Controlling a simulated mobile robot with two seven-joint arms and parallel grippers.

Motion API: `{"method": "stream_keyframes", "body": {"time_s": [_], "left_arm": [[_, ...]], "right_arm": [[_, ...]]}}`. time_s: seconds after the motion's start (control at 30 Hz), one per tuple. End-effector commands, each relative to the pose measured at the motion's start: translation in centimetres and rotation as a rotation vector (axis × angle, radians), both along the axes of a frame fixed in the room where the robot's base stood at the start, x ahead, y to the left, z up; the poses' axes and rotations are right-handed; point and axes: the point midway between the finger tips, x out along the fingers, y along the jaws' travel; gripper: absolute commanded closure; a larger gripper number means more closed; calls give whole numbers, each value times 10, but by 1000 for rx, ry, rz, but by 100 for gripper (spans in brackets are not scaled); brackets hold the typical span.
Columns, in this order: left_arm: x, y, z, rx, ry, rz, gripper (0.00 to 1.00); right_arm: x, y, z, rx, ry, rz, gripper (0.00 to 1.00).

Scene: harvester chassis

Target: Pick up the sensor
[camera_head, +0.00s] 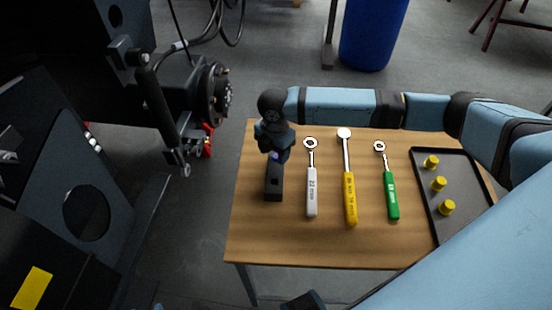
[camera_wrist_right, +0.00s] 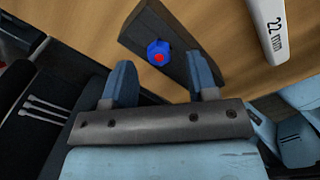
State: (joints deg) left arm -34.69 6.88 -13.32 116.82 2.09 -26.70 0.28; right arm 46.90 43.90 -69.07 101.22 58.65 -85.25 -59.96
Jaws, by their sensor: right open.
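The sensor (camera_wrist_right: 159,52) looks like a small blue hexagonal piece with a red centre, seated on a black block (camera_wrist_right: 178,32). In the head view, the black block (camera_head: 273,186) lies at the left of the wooden table, with a bit of the blue sensor (camera_head: 275,156) showing below my gripper. My right gripper (camera_head: 275,153) is above the block's far end. In the wrist view, its two fingers (camera_wrist_right: 162,80) are spread apart with nothing between them, and the sensor appears just beyond the fingertips. My left gripper is not seen.
Three wrenches lie right of the block: white (camera_head: 312,190), yellow (camera_head: 349,190) and green (camera_head: 391,195). A dark tray (camera_head: 445,167) with three yellow pieces is at the table's right. The dark harvester chassis (camera_head: 85,165) stands left, across a floor gap. A blue barrel (camera_head: 368,35) stands behind.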

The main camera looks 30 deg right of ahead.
Motion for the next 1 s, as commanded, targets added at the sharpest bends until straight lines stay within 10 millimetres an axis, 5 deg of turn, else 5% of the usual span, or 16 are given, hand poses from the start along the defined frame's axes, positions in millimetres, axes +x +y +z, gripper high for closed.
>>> {"method": "stream_keyframes", "body": {"time_s": [0.1, 0.33, 0.6, 1.0], "left_arm": [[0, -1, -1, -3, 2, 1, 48], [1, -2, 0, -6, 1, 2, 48], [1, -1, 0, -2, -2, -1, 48], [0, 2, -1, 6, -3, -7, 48]], "right_arm": [[-1, 0, -17, -1, 2, 0, 47], [-1, 0, -20, -2, 1, 0, 47], [-1, 0, -20, -1, 3, 0, 100], [-2, 0, -17, -1, 3, 1, 100]]}}
